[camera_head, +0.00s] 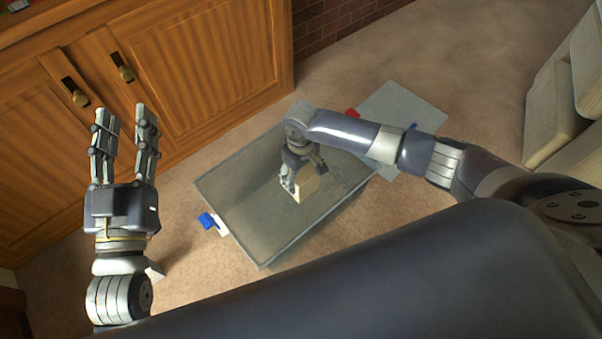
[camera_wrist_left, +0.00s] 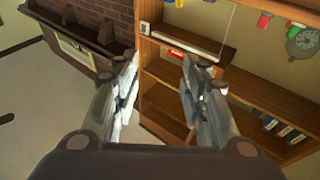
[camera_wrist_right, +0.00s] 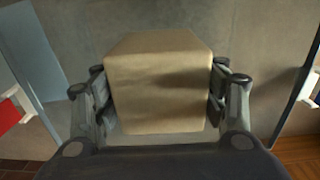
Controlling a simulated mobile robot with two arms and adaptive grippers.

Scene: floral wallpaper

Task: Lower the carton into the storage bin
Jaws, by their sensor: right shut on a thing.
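The carton (camera_head: 306,187) is a small tan box, seen inside the walls of the grey storage bin (camera_head: 232,216). In the right wrist view the carton (camera_wrist_right: 158,85) fills the space between the fingers, with the bin's grey inner surface (camera_wrist_right: 255,35) behind it. My right gripper (camera_head: 298,180) is shut on the carton and reaches down into the bin. I cannot tell whether the carton touches the bin floor. My left gripper (camera_head: 127,118) is open and empty, raised left of the bin; its spread fingers also show in the left wrist view (camera_wrist_left: 160,95).
The bin stands on a tan carpet with a blue latch (camera_head: 207,220) and a red latch (camera_head: 352,113). A grey lid-like panel (camera_head: 405,105) extends at its far right. A wooden cabinet (camera_head: 200,60) stands behind at left. Pale furniture (camera_head: 565,100) stands at right.

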